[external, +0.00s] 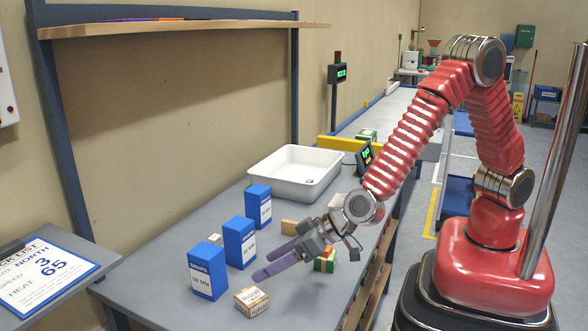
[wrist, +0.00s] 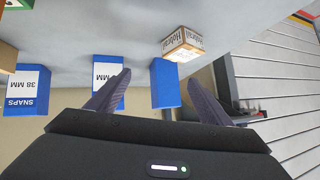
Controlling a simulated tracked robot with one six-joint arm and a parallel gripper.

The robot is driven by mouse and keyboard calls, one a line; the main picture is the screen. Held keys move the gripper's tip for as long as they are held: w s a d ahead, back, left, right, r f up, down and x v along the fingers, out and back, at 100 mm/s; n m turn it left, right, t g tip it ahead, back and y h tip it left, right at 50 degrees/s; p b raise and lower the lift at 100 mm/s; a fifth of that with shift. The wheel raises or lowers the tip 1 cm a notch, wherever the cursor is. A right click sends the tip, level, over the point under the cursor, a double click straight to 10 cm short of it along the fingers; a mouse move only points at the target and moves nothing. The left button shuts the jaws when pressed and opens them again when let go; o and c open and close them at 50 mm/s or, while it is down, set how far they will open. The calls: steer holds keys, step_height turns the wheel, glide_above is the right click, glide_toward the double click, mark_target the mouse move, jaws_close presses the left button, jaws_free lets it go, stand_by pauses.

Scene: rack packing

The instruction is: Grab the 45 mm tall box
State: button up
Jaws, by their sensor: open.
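Three blue boxes with white labels stand upright in a row on the grey table. The near box (external: 207,271) seems to read 50 MM. The middle box (external: 239,242) has a number too small to read; it also shows in the wrist view (wrist: 108,66), partly behind a finger. The far box (external: 258,206) reads 38 MM in the wrist view (wrist: 27,88). My gripper (external: 262,266) is open and empty, its fingers pointing toward the row, right of the near and middle boxes. In the wrist view, the near box (wrist: 164,83) appears between the fingers, label unseen.
A small brown-and-white carton (external: 251,302) sits just right of the near box, close below my fingers. A white tub (external: 295,172) stands farther back. A clipboard (external: 45,275) lies at left.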

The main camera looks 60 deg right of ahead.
steer(key=w+d+r+m+t+h, duration=0.2)
steer(key=w+d+r, duration=0.1)
steer(key=w, duration=0.1)
steer(key=t+h, duration=0.2)
steer(key=h, duration=0.1)
glide_toward(239, 224)
steer(key=shift+w+d+r+g, duration=0.1)
steer(key=shift+w+d+g, duration=0.2)
steer(key=shift+w, duration=0.15)
steer(key=shift+w, duration=0.1)
steer(key=x, duration=0.8)
steer(key=shift+w+a, duration=0.1)
steer(key=shift+w, duration=0.1)
steer(key=shift+w, duration=0.1)
steer(key=shift+f+x, duration=0.2)
steer(key=shift+x, duration=2.35)
